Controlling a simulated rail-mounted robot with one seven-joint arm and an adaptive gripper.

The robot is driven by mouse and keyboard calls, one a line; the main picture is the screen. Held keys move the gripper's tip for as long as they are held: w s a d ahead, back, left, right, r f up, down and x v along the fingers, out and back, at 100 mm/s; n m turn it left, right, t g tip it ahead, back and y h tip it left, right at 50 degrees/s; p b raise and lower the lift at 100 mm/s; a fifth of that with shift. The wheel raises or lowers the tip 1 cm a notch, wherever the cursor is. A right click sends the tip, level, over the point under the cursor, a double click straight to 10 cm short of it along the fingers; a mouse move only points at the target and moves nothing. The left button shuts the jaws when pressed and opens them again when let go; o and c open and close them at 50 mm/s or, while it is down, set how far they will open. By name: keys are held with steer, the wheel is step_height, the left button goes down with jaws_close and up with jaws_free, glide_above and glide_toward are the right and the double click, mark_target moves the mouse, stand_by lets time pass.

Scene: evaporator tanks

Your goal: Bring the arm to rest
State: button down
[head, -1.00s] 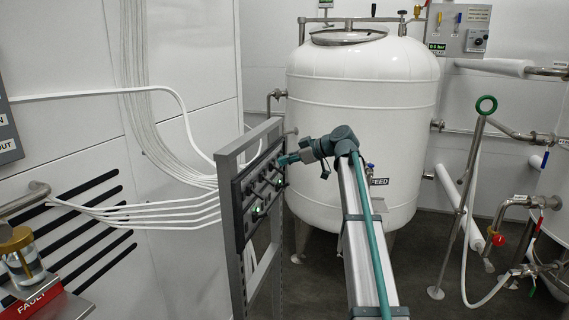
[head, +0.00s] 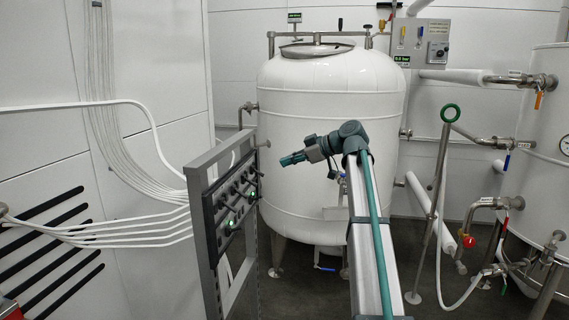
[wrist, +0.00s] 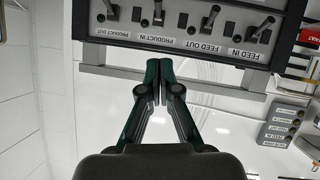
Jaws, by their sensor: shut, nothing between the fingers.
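My gripper (head: 284,161) is at the end of my extended arm, in front of the white tank in the head view, pointing left. It is just right of the dark lever panel (head: 230,203), with a visible gap between them. In the wrist view my gripper (wrist: 160,88) has its two dark green fingers together, with nothing seen between them. The panel (wrist: 190,38) lies beyond the fingertips there, with levers labelled product out, product in, feed out and feed in. The fingers appear clear of the levers.
The large white tank (head: 330,110) stands behind my arm. A grey frame (head: 205,250) holds the panel. White hoses (head: 110,230) run along the left wall.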

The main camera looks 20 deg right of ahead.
stand_by(0.3)
